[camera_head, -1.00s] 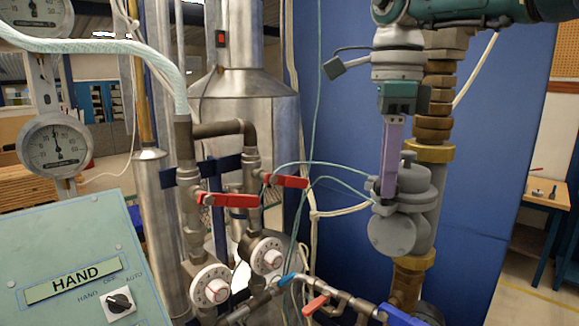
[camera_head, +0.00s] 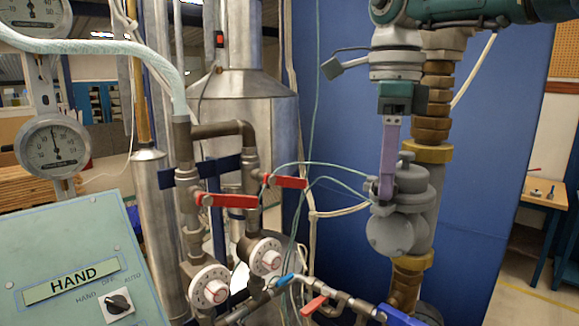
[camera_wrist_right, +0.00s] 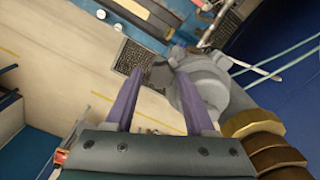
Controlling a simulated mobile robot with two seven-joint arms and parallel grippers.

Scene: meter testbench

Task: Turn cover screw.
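A grey round-bodied meter (camera_head: 392,234) is fixed to the vertical pipe at the right of the head view. It has a small upright knob (camera_head: 407,158) on top; I cannot tell which part is the cover screw. My right gripper (camera_head: 385,198) comes down from above, its purple fingers pointing down beside the meter's left side. In the right wrist view the gripper (camera_wrist_right: 160,74) has its two fingers apart. A dark grey rounded part (camera_wrist_right: 160,76) shows between the tips, next to the grey meter body (camera_wrist_right: 207,82); contact cannot be told. My left gripper is out of view.
Brass fittings (camera_head: 433,152) on the pipe stand close right of my right gripper. Thin green hoses (camera_head: 325,166) and a pale cable run to the meter from the left. Red-handled valves (camera_head: 228,200) and a HAND switch panel (camera_head: 75,262) are farther left.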

